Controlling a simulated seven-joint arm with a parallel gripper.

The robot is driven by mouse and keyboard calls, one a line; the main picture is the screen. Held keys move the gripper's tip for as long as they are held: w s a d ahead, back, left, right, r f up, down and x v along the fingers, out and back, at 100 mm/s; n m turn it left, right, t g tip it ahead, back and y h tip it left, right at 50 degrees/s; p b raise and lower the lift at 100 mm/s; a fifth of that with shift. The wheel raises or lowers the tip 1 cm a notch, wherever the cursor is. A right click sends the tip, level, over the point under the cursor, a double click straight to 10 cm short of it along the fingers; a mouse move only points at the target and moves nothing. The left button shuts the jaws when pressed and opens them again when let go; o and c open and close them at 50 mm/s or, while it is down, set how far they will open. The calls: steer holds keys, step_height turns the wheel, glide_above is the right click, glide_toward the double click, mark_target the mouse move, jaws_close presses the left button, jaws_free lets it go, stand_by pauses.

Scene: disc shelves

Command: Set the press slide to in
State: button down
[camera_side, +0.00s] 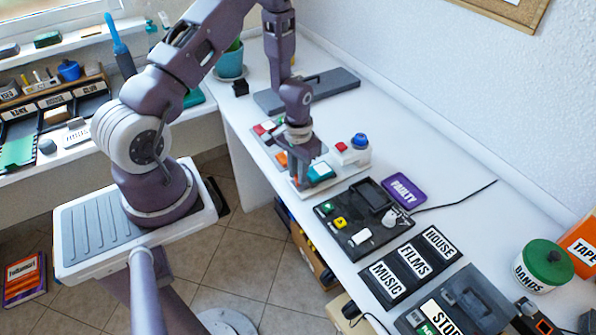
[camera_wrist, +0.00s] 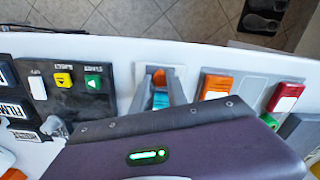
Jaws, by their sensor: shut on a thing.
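My gripper (camera_side: 301,178) is low over the light panel near the table's front edge. In the wrist view its two fingers (camera_wrist: 159,92) straddle a small piece with an orange part (camera_wrist: 158,77) and a teal part. I take this piece for the press slide, but the palm hides much of it. In the side view a teal block (camera_side: 321,172) with a pale top sits just right of the fingers. Behind it stands a white unit (camera_side: 352,157) with a red part and a blue knob. How far the slide is in or out cannot be told.
An orange piece (camera_wrist: 215,87) and a red piece (camera_wrist: 288,95) sit beside the fingers. Labelled dark slots (camera_side: 411,264) lie farther right.

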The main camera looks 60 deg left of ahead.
mark_target(323, 168)
steer(key=w, duration=0.8)
steer(key=shift+w, duration=0.1)
steer(key=c, duration=1.6)
jaws_free()
steer(key=o, duration=0.3)
step_height(323, 168, up, 7)
steer(key=shift+r, duration=0.1)
